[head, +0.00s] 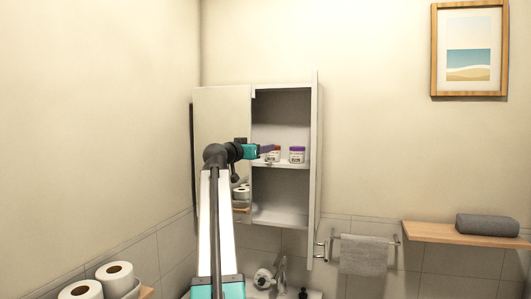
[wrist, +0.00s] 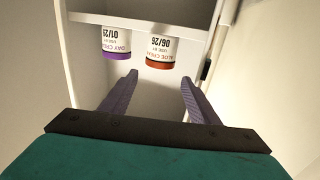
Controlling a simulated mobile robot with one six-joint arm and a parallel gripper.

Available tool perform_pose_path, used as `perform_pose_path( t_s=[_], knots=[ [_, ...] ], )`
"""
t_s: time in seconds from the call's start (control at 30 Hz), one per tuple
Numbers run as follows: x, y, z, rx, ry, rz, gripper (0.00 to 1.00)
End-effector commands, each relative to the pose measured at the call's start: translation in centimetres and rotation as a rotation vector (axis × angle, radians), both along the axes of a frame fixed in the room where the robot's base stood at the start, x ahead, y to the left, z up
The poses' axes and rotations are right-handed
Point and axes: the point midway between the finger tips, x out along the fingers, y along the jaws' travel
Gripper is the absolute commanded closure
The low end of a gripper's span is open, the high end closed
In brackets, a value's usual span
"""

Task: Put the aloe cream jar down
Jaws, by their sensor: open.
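The aloe cream jar (wrist: 160,50) is white with an orange-red lid and stands upright on the middle shelf of the open cabinet. The wrist view is upside down, so the jar seems to hang there; its label reads aloe cream and 06/26. In the head view the jar (head: 273,157) is partly hidden by my gripper (head: 267,148). My gripper also shows in the wrist view (wrist: 160,79). It is open and empty, with the jar just beyond its fingertips, roughly in line with the gap between them.
A day cream jar (wrist: 116,43) with a purple lid stands beside the aloe jar, to its right in the head view (head: 297,155). The lower compartment (head: 280,205) looks empty.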

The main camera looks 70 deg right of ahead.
Motion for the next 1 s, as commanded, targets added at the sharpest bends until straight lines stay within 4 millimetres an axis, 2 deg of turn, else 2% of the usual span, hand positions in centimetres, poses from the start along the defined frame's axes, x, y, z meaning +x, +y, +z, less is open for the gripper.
perform_pose_path(
  t_s=[0.1, 0.27, 1.0],
  knots=[
    [0.2, 1.3, -0.2, 0.000, -0.001, 0.000, 0.44],
    [0.4, 2.0, 0.0, 0.000, 0.000, 0.000, 0.44],
    [0.3, 2.1, 0.0, 0.000, 0.000, -0.001, 0.44]
  ],
)
